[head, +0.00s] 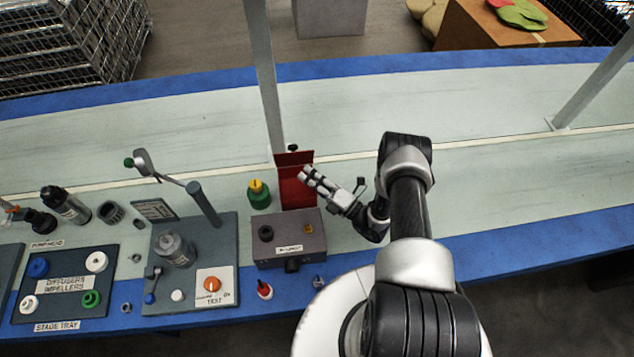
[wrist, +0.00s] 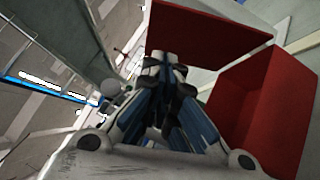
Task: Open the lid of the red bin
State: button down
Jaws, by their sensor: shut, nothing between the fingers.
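The red bin (head: 296,188) stands on the pale bench behind the grey box. Its darker red lid (head: 294,158) shows at the bin's far end, with a small black knob (head: 293,148) beyond it. In the wrist view the lid (wrist: 205,35) is swung up at an angle from the bin (wrist: 265,105), with a gap between them. My gripper (head: 309,175) is shut and empty, just right of the bin in the head view. In the wrist view its fingertips (wrist: 165,60) are close to the lid's lower edge; contact cannot be told.
A grey labelled box (head: 289,240) stands in front of the bin, and a green-and-yellow part (head: 259,194) is to its left. A grey post (head: 265,80) rises behind the bin. The test stand (head: 190,265) and stage tray (head: 65,285) are further left. The bench right of my arm is clear.

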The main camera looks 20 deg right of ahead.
aim_at(293, 155)
jog(key=shift+x, duration=2.1)
jog(key=shift+w+r+m+g+h+p, duration=0.5)
jog(key=shift+w+r+m+h+p, duration=0.15)
jog(key=shift+m+p, duration=0.25)
jog(key=shift+w+d+m+g, duration=0.15)
jog(key=shift+w+m+g, duration=0.1)
jog(key=shift+m+g, duration=0.05)
jog(key=shift+w+r+b, duration=0.1)
jog(key=shift+w+b, duration=0.25)
jog(key=shift+b, duration=0.15)
jog(key=shift+s+d, duration=0.1)
